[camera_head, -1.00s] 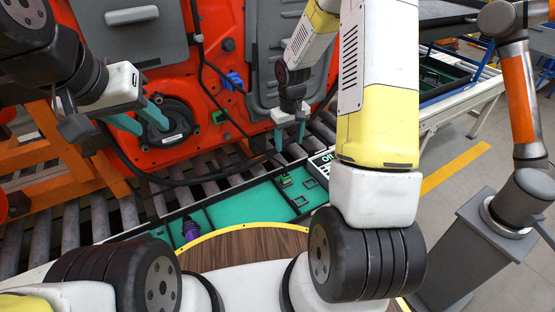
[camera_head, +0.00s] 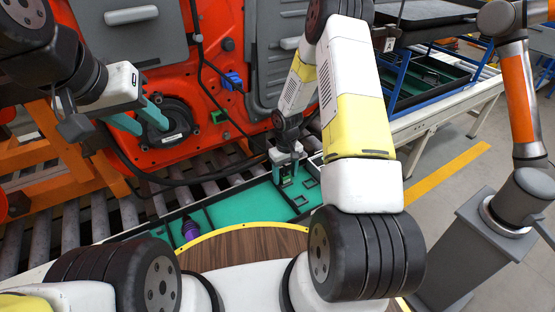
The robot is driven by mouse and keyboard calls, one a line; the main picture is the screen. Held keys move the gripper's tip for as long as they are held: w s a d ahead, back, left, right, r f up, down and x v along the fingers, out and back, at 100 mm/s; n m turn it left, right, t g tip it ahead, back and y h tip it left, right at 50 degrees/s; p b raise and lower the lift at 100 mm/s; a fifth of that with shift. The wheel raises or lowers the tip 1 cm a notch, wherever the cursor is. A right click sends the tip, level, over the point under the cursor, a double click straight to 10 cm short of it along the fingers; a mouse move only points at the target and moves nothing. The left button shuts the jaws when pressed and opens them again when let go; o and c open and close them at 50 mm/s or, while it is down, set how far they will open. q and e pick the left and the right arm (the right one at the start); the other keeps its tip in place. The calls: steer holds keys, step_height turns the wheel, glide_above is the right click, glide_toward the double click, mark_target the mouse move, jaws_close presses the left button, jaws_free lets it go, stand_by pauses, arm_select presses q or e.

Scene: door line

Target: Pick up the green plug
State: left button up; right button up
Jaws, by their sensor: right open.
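The green plug (camera_head: 286,181) sits in a small holder at the far right part of the teal-bottomed tray (camera_head: 247,207). It is mostly hidden now by my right gripper (camera_head: 287,174). The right gripper points down over the plug, its fingers apart, one on each side of it as far as I can tell. Whether they touch it cannot be seen. My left gripper (camera_head: 138,119) is open in front of the round black speaker on the red door panel, with nothing between its fingers that I can make out.
A purple plug (camera_head: 190,229) stands in the tray's left part. Empty square holders (camera_head: 299,201) lie close to the green plug. The red door panel (camera_head: 175,60), with a blue connector (camera_head: 233,81) and hanging black cables, rises behind the tray. A roller conveyor (camera_head: 95,222) runs beneath.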

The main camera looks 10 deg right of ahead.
mark_target(285, 174)
jaws_close()
stand_by(0.4)
step_height(285, 174, up, 10)
stand_by(0.4)
